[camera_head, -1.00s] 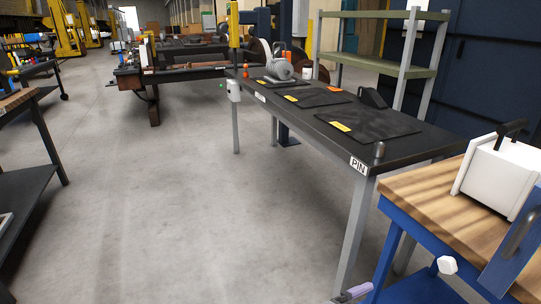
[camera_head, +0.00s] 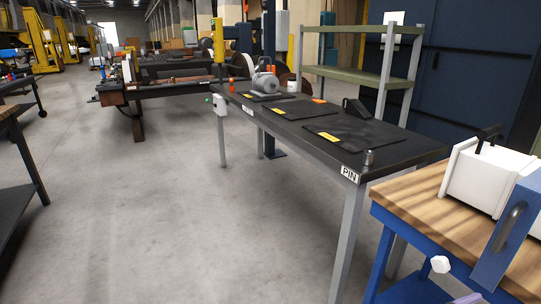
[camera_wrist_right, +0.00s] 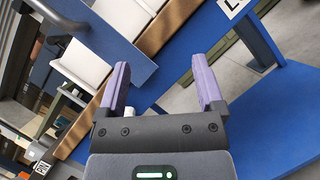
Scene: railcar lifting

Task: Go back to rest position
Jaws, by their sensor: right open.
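My right gripper (camera_wrist_right: 160,66) is open in the right wrist view, with its two purple fingers apart and nothing held between them. In the head view only a small purple piece of it (camera_head: 466,298) shows at the bottom edge, below the wood-topped bench. The blue frame of that bench fills much of the wrist view around the fingers. My left gripper is in neither view.
A black table (camera_head: 392,158) labelled PIN holds dark mats, a grey motor (camera_head: 265,82) and a small metal cylinder (camera_head: 368,158). The blue bench with a wooden top (camera_head: 425,205) carries a white box (camera_head: 490,180) at right. The floor (camera_head: 150,220) at left-centre is clear.

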